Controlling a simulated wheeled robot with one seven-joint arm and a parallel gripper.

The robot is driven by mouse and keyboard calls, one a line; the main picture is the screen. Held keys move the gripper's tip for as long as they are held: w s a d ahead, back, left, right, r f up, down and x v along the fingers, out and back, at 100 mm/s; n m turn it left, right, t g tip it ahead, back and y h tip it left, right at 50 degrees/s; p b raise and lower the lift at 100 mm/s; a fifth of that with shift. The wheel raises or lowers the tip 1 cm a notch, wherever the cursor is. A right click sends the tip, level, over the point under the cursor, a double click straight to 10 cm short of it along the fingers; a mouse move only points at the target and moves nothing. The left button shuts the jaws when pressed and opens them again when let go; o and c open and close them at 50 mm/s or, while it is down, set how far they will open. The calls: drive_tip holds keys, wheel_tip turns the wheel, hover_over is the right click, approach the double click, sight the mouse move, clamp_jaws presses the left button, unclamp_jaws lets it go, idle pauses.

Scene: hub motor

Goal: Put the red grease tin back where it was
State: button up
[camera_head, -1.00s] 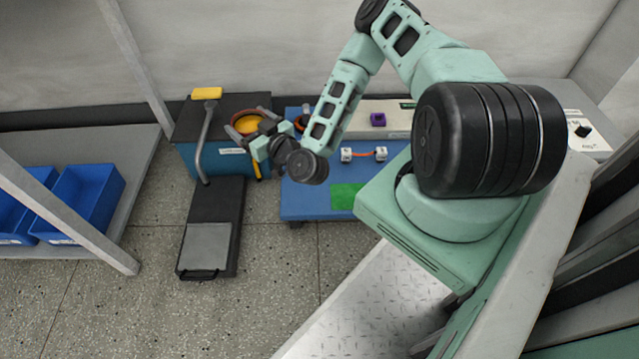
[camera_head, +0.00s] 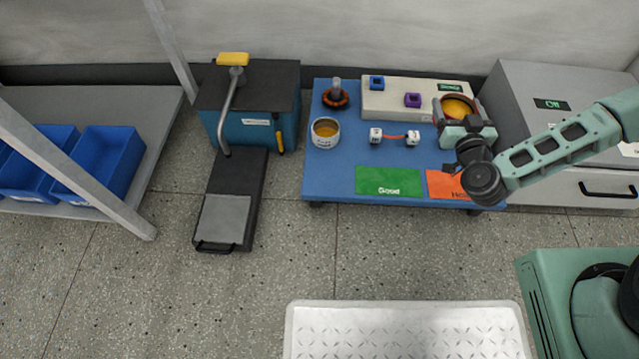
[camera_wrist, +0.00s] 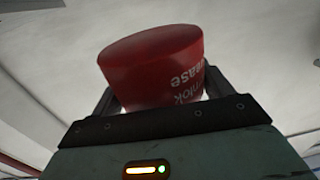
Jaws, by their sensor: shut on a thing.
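The red grease tin (camera_wrist: 152,68) fills the middle of the wrist view, with white lettering on its side. My gripper (camera_head: 459,112) is shut on it, one finger on each side. In the head view the same tin (camera_head: 457,104) shows its open top with yellow-orange grease. It is over the right end of the blue table (camera_head: 340,180), beside the pale block (camera_head: 390,97). I cannot tell whether its base touches anything. A white tin (camera_head: 325,144) with amber contents stands on the table's left part.
The table also holds a copper-ringed part (camera_head: 335,97), a blue piece (camera_head: 377,82), a purple piece (camera_head: 413,100), two white cubes, a green mat (camera_head: 390,181) and an orange mat (camera_head: 445,185). A grey cabinet (camera_head: 530,85) is at right; a blue-black machine (camera_head: 250,110) stands left.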

drive_tip(key=s+a+f+n+g+y+b, duration=0.1)
drive_tip(key=a+f+n+y+b, duration=0.35)
drive_tip(key=a, duration=1.05)
drive_tip(key=a+f+m+y+b, duration=0.1)
drive_tip(key=a+f+b, duration=0.65)
drive_tip(key=a, duration=0.75)
drive_tip(key=f+b, duration=0.2)
drive_tip(key=f, duration=0.3)
drive_tip(key=f+b, duration=0.2)
drive_tip(key=f, duration=0.4)
drive_tip(key=shift+a, duration=0.2)
drive_tip(key=shift+r, duration=0.15)
drive_tip(key=o, duration=1.1)
